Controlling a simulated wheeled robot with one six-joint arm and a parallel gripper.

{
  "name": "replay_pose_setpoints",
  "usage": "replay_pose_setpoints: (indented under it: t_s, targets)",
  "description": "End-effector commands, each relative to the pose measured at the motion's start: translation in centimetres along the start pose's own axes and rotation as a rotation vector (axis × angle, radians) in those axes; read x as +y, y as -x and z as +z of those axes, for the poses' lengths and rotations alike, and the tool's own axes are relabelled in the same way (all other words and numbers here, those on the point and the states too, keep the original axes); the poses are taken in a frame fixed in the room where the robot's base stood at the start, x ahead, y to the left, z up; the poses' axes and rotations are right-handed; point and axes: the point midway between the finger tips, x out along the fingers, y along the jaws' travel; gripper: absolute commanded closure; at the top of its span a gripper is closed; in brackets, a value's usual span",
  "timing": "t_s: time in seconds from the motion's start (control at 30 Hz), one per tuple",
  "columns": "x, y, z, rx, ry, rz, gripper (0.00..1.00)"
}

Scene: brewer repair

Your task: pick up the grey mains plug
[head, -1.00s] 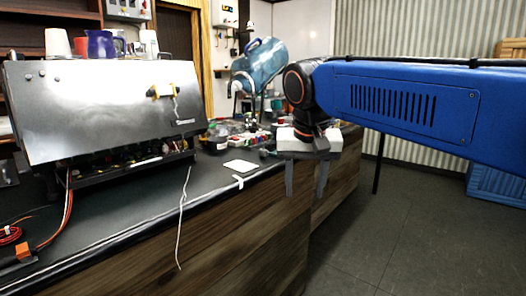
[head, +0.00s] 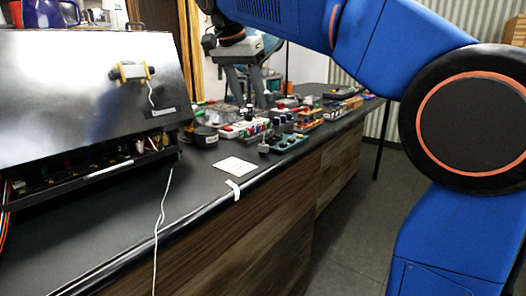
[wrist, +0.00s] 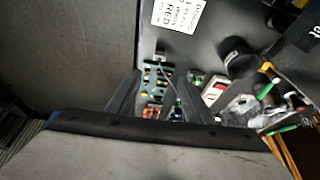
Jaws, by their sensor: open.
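A small grey block that looks like the grey mains plug (head: 264,148) stands near the counter's front edge, at the near end of a green strip. In the wrist view a small grey piece, probably the same plug (wrist: 161,48), shows past the fingertips with a thin grey line beside it. My gripper (head: 246,98) is open and empty, fingers pointing down, above the cluttered part of the counter. In the wrist view the plug lies ahead of and roughly between the fingers (wrist: 163,82), apart from them.
Several strips and small parts crowd the counter (head: 215,178) around the plug. A white printed card (head: 235,165) lies to its left, and a dark round tin (head: 205,137) behind the card. A large metal-panelled machine (head: 70,90) stands at left. A white cord (head: 160,225) hangs over the front edge.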

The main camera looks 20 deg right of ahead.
Motion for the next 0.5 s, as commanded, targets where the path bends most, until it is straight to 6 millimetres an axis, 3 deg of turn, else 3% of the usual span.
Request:
replay_pose_setpoints:
  t_s: [0.5]
  targets:
    - [0.1,-8.9,0.0,-0.001,0.001,0.001,0.53]
